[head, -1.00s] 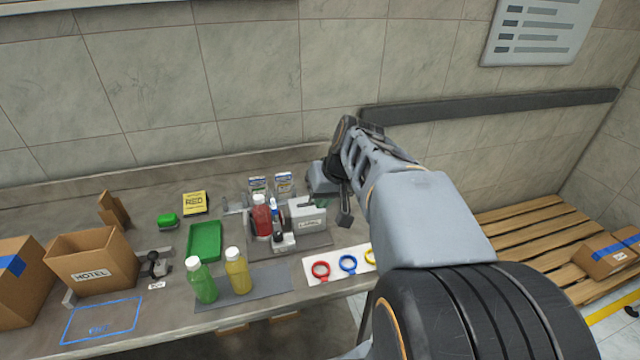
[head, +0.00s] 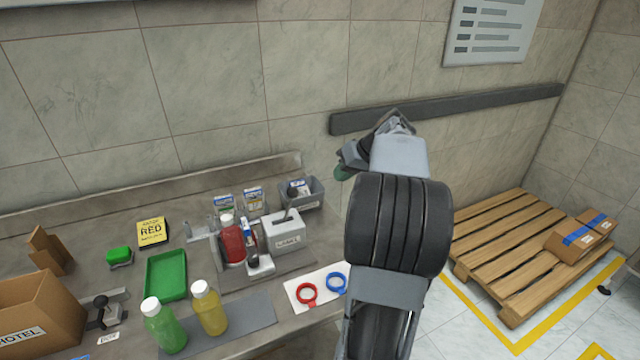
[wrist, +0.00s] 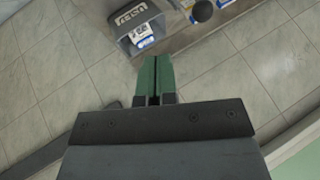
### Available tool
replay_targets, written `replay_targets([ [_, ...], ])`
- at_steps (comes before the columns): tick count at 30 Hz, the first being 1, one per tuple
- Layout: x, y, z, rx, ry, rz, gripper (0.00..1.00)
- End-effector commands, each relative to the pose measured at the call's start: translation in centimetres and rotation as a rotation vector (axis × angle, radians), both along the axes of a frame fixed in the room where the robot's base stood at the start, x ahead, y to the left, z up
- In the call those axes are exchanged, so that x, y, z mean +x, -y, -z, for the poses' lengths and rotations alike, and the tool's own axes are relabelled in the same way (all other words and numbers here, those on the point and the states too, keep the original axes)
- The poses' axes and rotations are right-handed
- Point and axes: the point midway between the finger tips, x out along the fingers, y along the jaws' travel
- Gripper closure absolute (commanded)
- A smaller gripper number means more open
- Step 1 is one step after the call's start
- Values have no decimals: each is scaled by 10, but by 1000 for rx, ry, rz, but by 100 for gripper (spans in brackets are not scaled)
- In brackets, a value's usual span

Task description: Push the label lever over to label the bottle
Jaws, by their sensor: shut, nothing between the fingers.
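The label box (head: 283,234), a light grey block marked LABEL, stands on the bench in the head view. A dark lever (head: 287,214) shows at its top; which way it leans is hard to tell. A red bottle with a white cap (head: 231,241) stands upright in the fixture to its left. My gripper (head: 343,173) is above and right of the box, apart from it, partly hidden by my arm. In the wrist view its green fingers (wrist: 153,78) are together and empty. A dark round knob (wrist: 202,10) shows at the top edge there.
A grey bin (head: 302,192) stands behind the label box; it also shows in the wrist view (wrist: 127,38). Green (head: 165,328) and yellow (head: 209,310) bottles stand in front on a dark mat. A wall rail (head: 470,105) runs behind my arm. A pallet (head: 490,235) lies right.

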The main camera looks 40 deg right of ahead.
Motion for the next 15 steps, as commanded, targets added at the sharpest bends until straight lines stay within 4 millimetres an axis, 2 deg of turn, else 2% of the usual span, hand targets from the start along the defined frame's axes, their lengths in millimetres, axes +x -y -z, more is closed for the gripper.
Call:
replay_targets([
  [15, 50, -24, 68, 3, -3, 1, 100],
])
